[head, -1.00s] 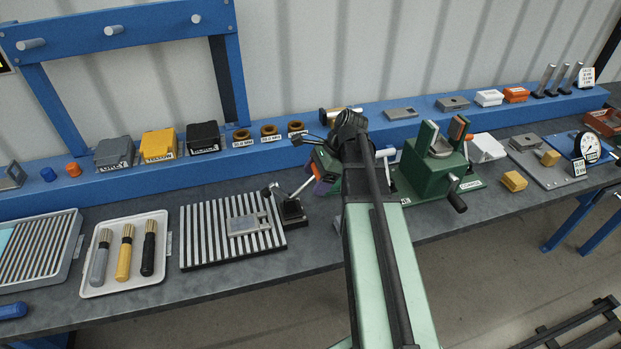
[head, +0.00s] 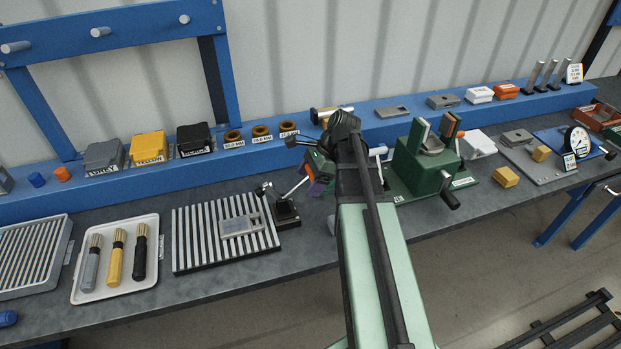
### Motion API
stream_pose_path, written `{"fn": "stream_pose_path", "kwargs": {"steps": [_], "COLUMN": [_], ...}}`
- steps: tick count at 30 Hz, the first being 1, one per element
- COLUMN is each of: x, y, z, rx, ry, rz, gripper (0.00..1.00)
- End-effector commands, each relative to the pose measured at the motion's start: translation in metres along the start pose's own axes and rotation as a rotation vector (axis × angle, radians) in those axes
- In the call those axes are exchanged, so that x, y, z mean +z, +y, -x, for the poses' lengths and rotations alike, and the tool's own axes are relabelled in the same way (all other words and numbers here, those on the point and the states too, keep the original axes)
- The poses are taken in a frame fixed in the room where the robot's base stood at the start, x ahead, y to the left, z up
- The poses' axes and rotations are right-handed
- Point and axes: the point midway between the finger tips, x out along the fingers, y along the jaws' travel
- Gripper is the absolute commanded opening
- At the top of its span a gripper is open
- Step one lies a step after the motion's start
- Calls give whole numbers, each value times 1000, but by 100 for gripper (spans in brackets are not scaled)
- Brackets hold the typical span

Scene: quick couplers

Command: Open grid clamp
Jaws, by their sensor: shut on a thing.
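The grid clamp (head: 285,212) has a dark base at the right edge of the black-and-white striped grid plate (head: 195,258). A black knobbed arm of the clamp reaches left over the grey metal block (head: 240,226) on the plate. The clamp's silver lever (head: 296,188) slants up to the right, and its upper end meets my gripper (head: 310,175). My gripper is below my dark wrist, small and partly hidden among purple and green parts, which I cannot separate clearly. It is shut on the lever's end.
A green vise (head: 425,165) stands close to the right of my arm. A white tray (head: 85,292) with several handled tools lies left of the plate. Three ringed parts (head: 261,132) sit on the blue shelf (head: 340,140) behind. Bare bench shows in front of the clamp.

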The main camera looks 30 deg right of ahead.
Motion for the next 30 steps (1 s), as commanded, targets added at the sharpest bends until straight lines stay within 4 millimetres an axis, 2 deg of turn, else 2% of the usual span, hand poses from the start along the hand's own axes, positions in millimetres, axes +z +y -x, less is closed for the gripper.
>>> {"fn": "stream_pose_path", "kwargs": {"steps": [21,22,25,30], "x": [0,0,0,0], "y": [1,1,1,0], "z": [0,0,0,0], "rx": [2,2,1,1], "ry": [2,2,1,1], "rz": [0,0,0,0], "gripper": [36,83,98,100]}}
